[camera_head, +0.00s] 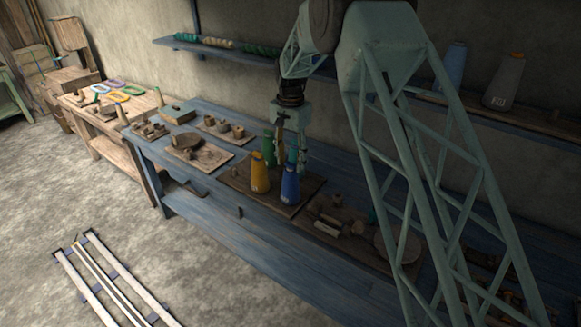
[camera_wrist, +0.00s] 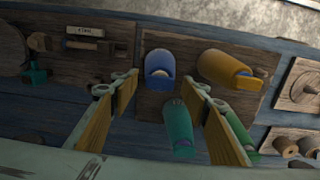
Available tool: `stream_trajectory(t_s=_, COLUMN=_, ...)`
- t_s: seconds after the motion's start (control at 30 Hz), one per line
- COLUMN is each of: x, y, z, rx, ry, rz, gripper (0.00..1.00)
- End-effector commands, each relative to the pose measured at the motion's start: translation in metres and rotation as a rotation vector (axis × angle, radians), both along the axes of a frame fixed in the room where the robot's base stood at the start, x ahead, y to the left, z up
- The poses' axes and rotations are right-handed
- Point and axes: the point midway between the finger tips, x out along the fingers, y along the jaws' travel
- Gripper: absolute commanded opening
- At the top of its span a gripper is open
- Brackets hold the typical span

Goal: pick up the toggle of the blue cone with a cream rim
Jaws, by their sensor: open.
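The blue cone (camera_head: 290,188) stands at the front right of a group of cones on a dark wooden board. In the wrist view the blue cone (camera_wrist: 159,61) is seen from above, with a pale patch at its near end; I cannot make out the toggle clearly. My gripper (camera_head: 303,168) hangs just behind the cones. In the wrist view its fingers (camera_wrist: 160,88) are spread wide and empty, with the blue cone beyond and between their ends.
A yellow cone (camera_head: 260,175) stands left of the blue one. A green cone (camera_wrist: 244,143) is partly hidden by the right finger. Boards with wooden parts (camera_head: 199,155) lie on the blue bench (camera_head: 232,222). A wall shelf (camera_head: 225,50) runs behind.

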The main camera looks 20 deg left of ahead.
Motion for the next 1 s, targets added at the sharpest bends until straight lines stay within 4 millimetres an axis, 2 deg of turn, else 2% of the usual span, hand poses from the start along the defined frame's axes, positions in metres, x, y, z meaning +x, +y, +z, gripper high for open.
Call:
stream_trajectory(t_s=0.53, x=-0.0001, y=0.0, z=-0.0001, rx=0.0, ry=0.0, rz=0.0, gripper=0.42)
stream_trajectory(t_s=0.77, x=-0.0001, y=0.0, z=-0.0001, rx=0.0, ry=0.0, rz=0.0, gripper=0.22)
stream_trajectory(t_s=1.0, x=-0.0001, y=0.0, z=-0.0001, rx=0.0, ry=0.0, rz=0.0, gripper=0.21)
